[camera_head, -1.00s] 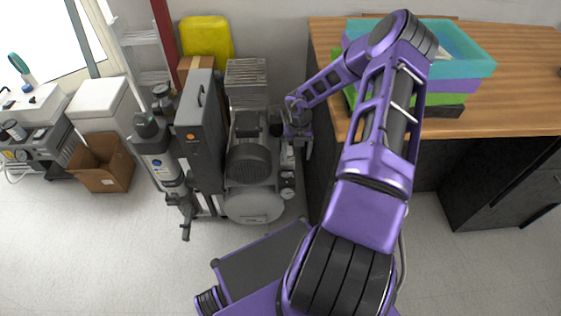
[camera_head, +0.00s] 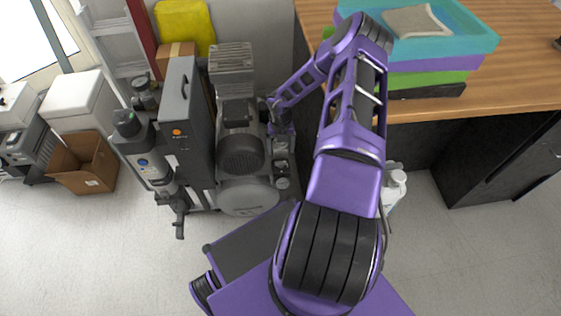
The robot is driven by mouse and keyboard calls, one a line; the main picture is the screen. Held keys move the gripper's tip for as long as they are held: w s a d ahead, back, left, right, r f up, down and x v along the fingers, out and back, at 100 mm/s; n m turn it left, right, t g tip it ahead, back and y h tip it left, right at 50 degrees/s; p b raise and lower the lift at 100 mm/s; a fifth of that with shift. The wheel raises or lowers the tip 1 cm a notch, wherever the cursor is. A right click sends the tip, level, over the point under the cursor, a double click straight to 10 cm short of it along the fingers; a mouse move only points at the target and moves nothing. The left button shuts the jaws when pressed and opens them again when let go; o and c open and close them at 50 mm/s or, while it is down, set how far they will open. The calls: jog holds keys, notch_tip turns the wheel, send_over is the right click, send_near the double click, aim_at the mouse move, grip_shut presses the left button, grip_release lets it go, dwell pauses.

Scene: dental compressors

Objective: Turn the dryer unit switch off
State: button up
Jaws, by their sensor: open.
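The grey dryer unit (camera_head: 187,125) stands upright in the left middle of the head view, a tall dark box with a handle and a small orange mark on its side. It is attached beside the compressor (camera_head: 241,155), which has a dark round motor and a pale tank. I cannot make out the dryer switch at this size. My gripper (camera_head: 283,133) hangs at the right side of the compressor, pointing down, close to its gauges and fittings. It is open, with nothing seen between its fingers. Whether it touches the compressor cannot be told.
A wooden-topped counter (camera_head: 520,60) with stacked coloured trays (camera_head: 440,62) stands to the right. A cardboard box (camera_head: 84,163) lies at the left. A white bottle (camera_head: 394,186) is partly behind my arm.

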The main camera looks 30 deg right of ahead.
aim_at(281, 162)
notch_tip(281, 162, down, 8)
jog(key=shift+r+b, duration=0.15)
jog(key=shift+b, duration=0.45)
grip_shut()
